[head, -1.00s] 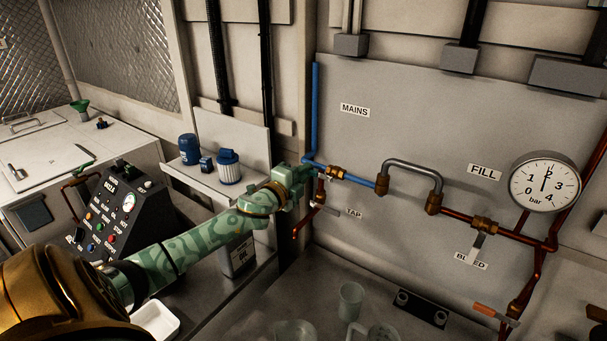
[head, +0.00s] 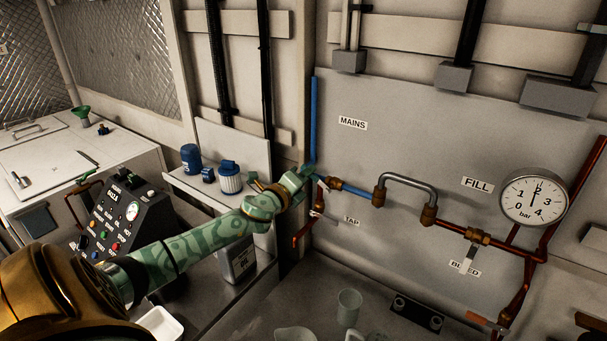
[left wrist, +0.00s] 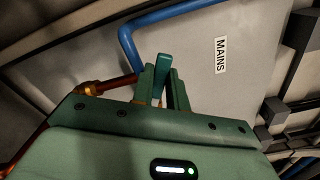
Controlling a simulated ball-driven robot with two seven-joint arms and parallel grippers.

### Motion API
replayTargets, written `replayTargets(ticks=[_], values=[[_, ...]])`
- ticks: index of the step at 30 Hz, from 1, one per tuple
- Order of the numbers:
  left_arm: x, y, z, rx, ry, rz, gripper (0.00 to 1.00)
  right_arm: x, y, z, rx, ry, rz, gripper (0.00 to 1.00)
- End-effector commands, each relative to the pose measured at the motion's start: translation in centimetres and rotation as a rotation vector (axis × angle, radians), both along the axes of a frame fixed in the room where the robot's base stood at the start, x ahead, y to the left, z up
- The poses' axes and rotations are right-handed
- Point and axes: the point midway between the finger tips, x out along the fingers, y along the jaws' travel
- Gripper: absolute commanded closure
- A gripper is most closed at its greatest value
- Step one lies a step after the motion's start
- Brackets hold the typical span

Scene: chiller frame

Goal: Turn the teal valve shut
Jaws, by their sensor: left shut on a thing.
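The teal valve handle (left wrist: 162,68) shows in the left wrist view as a narrow teal bar between my two green fingers. My left gripper (left wrist: 160,95) is shut on it, beside the blue pipe's bend. In the head view my left gripper (head: 308,172) is at the lower end of the blue mains pipe (head: 314,118), below and left of the MAINS label (head: 352,123). The gripper hides the handle there, so its exact angle to the pipe cannot be told. My right gripper is in neither view.
Below the gripper is the TAP label (head: 352,221). A shelf with blue-topped containers (head: 230,178) and a black control box (head: 120,220) stand left, near my arm.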

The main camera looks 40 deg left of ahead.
Motion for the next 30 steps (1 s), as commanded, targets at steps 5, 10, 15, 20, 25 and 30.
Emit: replayTargets(ticks=[5,10,15,20,25,30], values=[[0.1,-0.7,1.3,0.168,0.019,-0.001,1.0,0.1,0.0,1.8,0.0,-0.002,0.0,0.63],[0.2,-1.4,2.1,0.327,0.037,-0.001,1.0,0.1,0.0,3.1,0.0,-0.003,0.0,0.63],[0.3,-2.3,2.7,0.488,0.055,-0.001,1.0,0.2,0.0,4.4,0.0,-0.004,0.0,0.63],[0.3,-3.2,3.2,0.639,0.072,-0.001,1.0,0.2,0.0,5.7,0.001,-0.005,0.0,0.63],[0.5,-4.2,3.5,0.791,0.089,-0.001,1.0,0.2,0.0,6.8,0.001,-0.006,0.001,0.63],[0.5,-4.9,3.5,0.919,0.104,-0.002,1.0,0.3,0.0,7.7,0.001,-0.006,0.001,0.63]])
